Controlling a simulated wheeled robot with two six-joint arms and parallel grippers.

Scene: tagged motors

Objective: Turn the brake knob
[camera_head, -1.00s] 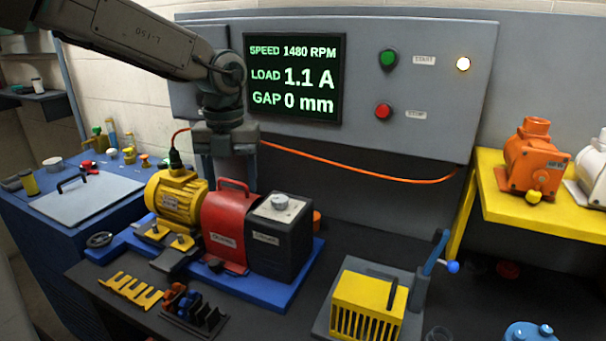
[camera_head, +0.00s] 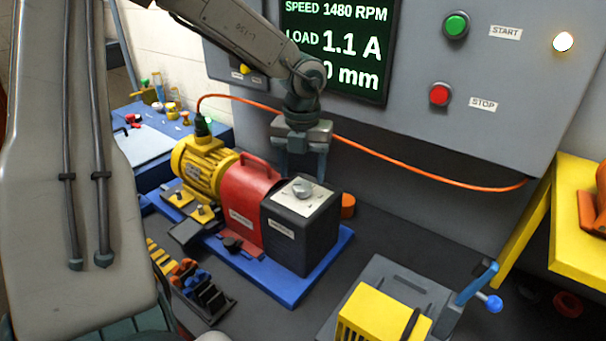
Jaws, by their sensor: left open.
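The brake unit is a black box (camera_head: 304,238) at the right end of a motor set. A small grey knob (camera_head: 300,187) sits on a pale plate on its top. My left gripper (camera_head: 303,172) is open and points down, with its fingers spread just above or behind the knob. The knob shows in front of the gap between the fingers, and I see no contact.
A red housing (camera_head: 238,208) and a yellow motor (camera_head: 203,168) stand on the same blue base (camera_head: 290,292). An orange cable (camera_head: 420,173) hangs behind. A yellow finned block (camera_head: 385,316) and blue-handled lever (camera_head: 476,287) are at front right. The control panel (camera_head: 440,130) is behind.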

